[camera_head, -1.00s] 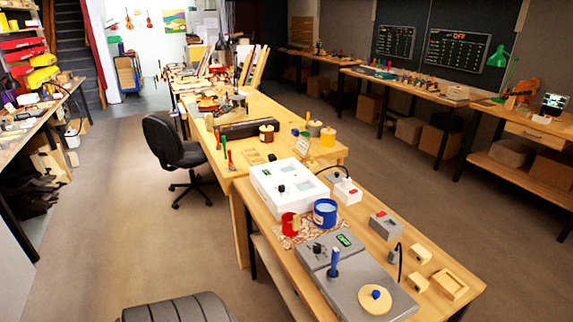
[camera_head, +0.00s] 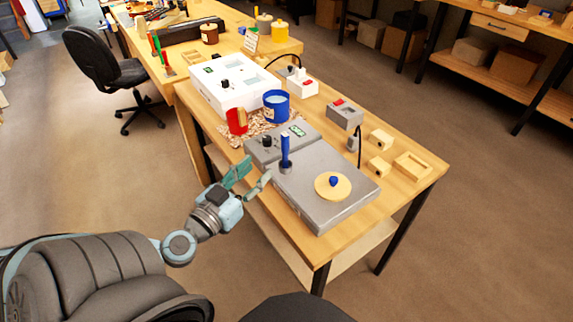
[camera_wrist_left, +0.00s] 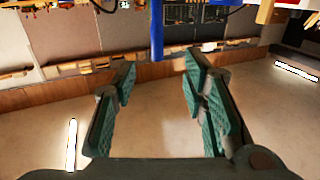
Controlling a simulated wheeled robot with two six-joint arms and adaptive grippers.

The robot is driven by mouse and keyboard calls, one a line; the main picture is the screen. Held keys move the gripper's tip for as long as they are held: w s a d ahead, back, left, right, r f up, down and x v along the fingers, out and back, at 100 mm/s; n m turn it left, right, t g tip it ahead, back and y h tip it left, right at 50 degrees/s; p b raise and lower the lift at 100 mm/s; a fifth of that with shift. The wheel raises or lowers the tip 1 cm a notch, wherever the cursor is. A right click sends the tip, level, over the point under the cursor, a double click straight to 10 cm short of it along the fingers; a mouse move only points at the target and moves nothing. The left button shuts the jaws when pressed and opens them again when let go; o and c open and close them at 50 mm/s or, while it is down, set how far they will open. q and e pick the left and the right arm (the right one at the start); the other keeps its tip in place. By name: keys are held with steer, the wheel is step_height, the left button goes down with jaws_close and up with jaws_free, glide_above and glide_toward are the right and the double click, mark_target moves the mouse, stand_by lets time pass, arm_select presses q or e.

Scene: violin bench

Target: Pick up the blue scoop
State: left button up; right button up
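The blue scoop (camera_head: 285,148) shows as an upright blue handle at the near left part of the grey device (camera_head: 312,210). In the left wrist view the blue scoop (camera_wrist_left: 157,28) is a vertical blue bar beyond the fingertips, in line with the gap between the open fingers (camera_wrist_left: 160,72). My right gripper is not in view.
Behind the handle stand a red cup (camera_head: 237,121), a blue mug (camera_head: 276,105) and a white device (camera_head: 235,85). A wooden disc with a blue knob (camera_head: 333,186) lies on the grey device. Small wooden blocks (camera_head: 380,140) sit to the right. A black chair (camera_head: 100,65) stands at left.

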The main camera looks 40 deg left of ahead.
mark_target(283, 146)
arm_select(q)
steer(key=w+p, duration=0.1)
steer(key=w, duration=0.3)
steer(key=w+p, duration=0.1)
steer(key=w, duration=0.3)
steer(key=w+p, duration=0.2)
steer(key=w, duration=0.2)
steer(key=shift+a+r, duration=0.25)
steer(key=shift+a, duration=0.05)
steer(key=shift+w+f, duration=0.15)
steer(key=shift+w, duration=0.15)
steer(key=shift+f, duration=0.2)
jaws_close()
